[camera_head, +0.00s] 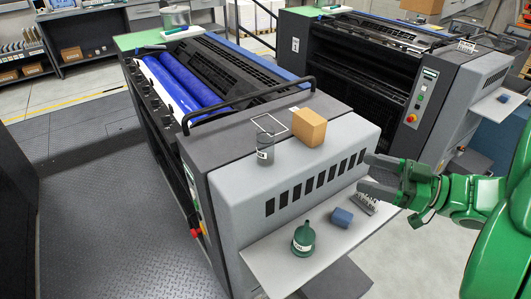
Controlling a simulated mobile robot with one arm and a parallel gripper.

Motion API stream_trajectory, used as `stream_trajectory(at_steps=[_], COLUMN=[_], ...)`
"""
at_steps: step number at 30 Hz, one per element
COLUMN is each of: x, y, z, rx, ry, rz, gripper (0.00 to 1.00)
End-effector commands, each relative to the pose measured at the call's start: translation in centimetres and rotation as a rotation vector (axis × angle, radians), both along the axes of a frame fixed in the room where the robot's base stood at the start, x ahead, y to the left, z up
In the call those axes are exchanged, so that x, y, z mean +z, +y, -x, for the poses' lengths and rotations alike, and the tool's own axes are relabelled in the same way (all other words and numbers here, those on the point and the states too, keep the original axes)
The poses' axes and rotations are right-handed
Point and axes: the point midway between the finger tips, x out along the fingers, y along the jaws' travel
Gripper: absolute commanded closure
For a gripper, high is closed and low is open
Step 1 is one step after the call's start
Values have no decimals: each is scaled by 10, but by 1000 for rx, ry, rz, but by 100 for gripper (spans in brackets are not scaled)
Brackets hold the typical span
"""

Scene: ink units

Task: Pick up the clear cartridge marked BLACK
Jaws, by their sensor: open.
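A clear, greyish cartridge (265,146) with a white label low on its side stands upright on the dark top of the near press unit. The label's wording is too small to read. It is left of a tan box (309,128), with a small gap between them. My gripper (367,174) is at the right, in front of the press's grey slotted face, with its fingers pointing left. It is open and empty, apart from the cartridge and to the right of it.
A lower shelf (262,262) holds a green funnel-topped container (303,239), a blue block (341,217) and a grey brush-like item (366,203). A black handrail (250,98) arches behind the cartridge.

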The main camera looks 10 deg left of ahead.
Motion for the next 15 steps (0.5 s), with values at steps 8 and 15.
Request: stream_trajectory(at_steps=[8, 15], x=[10, 2], y=[12, 34], z=[-15, -43], rx=[14, 28], ry=[23, 58], rz=[47, 130], gripper=[19, 19])
